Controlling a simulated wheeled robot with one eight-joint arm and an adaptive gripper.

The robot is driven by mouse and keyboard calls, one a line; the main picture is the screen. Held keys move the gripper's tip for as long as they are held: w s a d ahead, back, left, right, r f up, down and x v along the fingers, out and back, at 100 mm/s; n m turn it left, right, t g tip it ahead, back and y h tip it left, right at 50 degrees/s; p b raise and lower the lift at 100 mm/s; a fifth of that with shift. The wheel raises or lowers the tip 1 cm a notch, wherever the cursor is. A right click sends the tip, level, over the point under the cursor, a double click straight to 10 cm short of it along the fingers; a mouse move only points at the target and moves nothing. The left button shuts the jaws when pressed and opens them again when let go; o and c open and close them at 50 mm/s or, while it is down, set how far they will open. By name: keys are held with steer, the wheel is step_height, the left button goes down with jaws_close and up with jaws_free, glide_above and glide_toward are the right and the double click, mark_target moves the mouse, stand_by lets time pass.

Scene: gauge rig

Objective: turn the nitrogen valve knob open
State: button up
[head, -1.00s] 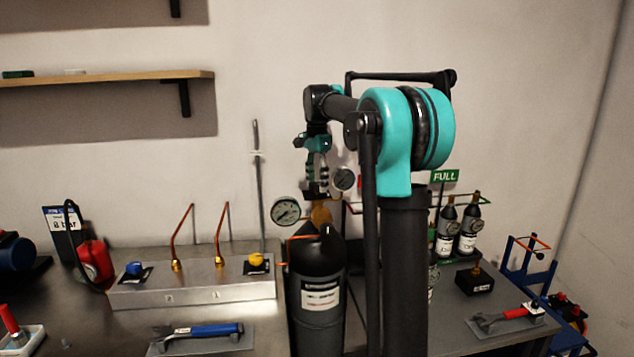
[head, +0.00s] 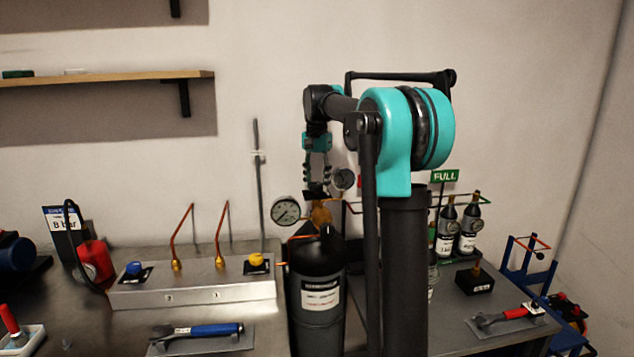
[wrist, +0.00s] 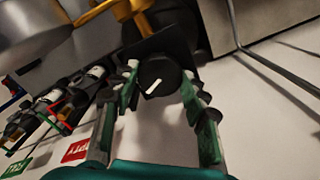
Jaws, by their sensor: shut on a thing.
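The nitrogen valve knob (wrist: 159,77) is round and black with a white pointer line, which slants to the lower left in the wrist view. My gripper (wrist: 160,88) has a finger on either side of the knob and is shut on it. In the head view my gripper (head: 317,178) points down over the valve at the top of the black cylinder (head: 320,275). The fingers and arm partly hide the knob there. The brass valve body (head: 320,214) shows just below it.
A large gauge (head: 286,211) and a smaller gauge (head: 344,179) flank the valve closely. A metal manifold (head: 195,290) with copper pipes stands to the left. Bottles (head: 446,232) and a green FULL sign (head: 445,176) are to the right.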

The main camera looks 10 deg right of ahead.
mark_target(317, 184)
steer(key=n, duration=1.2)
steer(key=shift+n, duration=0.4)
stand_by(0.3)
steer(key=o, duration=1.2)
steer(key=shift+c, duration=0.2)
steer(key=shift+r, duration=0.1)
step_height(317, 184, up, 12)
